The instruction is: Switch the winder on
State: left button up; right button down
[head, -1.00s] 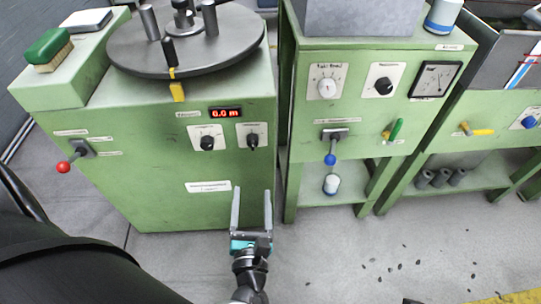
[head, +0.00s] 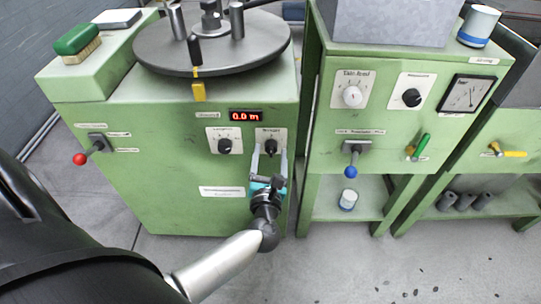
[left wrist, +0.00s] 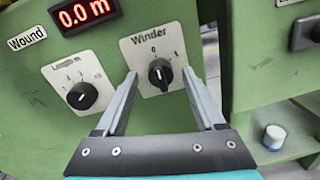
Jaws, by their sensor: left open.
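The winder switch is a black rotary knob (left wrist: 160,74) on a white plate marked "Winder", 0 and 1, in the left wrist view. Its white pointer mark points roughly up, nearer the 0. In the head view the knob (head: 270,146) is on the green cabinet's front (head: 150,165), right of the length knob (head: 224,146). My left gripper (head: 270,152) is open, its two fingers pointing at the cabinet. In the left wrist view the fingers (left wrist: 164,82) stand either side of the knob; I cannot tell whether they touch it. My right gripper is not in view.
A red display (head: 246,116) reads 0.0 m above the knobs. A round grey turntable (head: 212,45) with a yellow tag tops the cabinet. A red-ball lever (head: 80,159) sticks out at left. The neighbouring green bench has a blue-ball lever (head: 351,172).

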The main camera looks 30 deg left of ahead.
pick_arm(q)
jog(key=shift+w+a, duration=0.15)
jog(key=shift+w, duration=0.1)
jog(key=shift+c, duration=0.3)
grip_shut()
